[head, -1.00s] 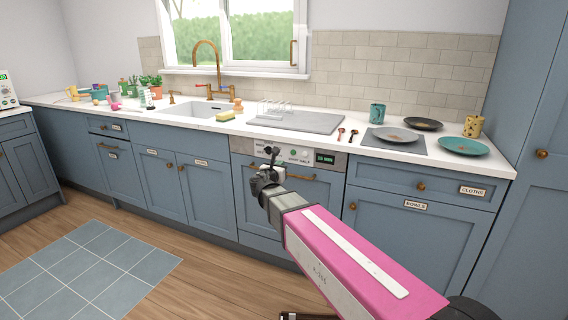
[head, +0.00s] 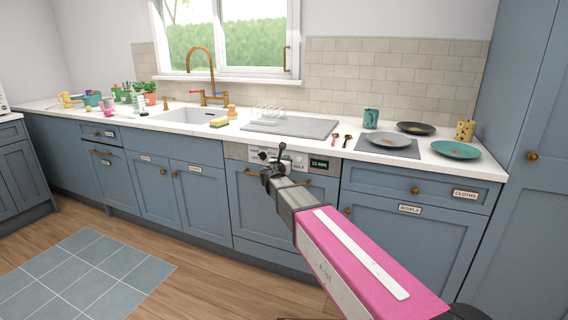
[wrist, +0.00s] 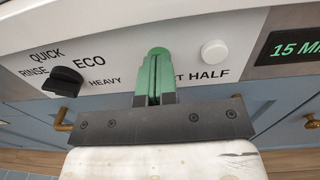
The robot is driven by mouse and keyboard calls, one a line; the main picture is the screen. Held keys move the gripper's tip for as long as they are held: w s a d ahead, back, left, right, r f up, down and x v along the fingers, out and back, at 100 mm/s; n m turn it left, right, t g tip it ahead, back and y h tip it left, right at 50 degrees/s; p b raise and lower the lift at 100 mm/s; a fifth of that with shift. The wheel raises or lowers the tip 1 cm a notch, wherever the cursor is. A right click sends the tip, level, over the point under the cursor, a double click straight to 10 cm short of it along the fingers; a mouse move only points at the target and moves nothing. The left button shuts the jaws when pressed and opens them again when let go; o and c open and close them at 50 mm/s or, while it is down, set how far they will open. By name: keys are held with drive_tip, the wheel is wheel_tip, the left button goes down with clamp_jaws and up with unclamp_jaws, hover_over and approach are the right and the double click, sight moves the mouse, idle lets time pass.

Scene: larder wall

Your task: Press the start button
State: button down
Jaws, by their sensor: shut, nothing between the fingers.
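The dishwasher's control panel (head: 236,151) lies under the worktop, left of the drawers. In the wrist view my shut, empty gripper (wrist: 155,88), with green fingers, points at the panel. The green start button (wrist: 158,51) just shows beyond the fingertips, and the fingers hide most of its label. I cannot tell whether the tips touch it. In the head view my gripper (head: 281,152) is in front of the panel and hides the button.
A dark dial (wrist: 65,78) is left of the fingers. A white button (wrist: 214,52) marked HALF is close on the right, then a display (wrist: 297,45) reading 15 minutes. The worktop edge (wrist: 60,12) overhangs just above. A dishwasher handle (head: 250,172) is below the panel.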

drive_tip(key=shift+w, duration=0.1)
drive_tip(key=shift+x, duration=0.9)
drive_tip(key=shift+w, duration=0.1)
drive_tip(key=v, duration=1.5)
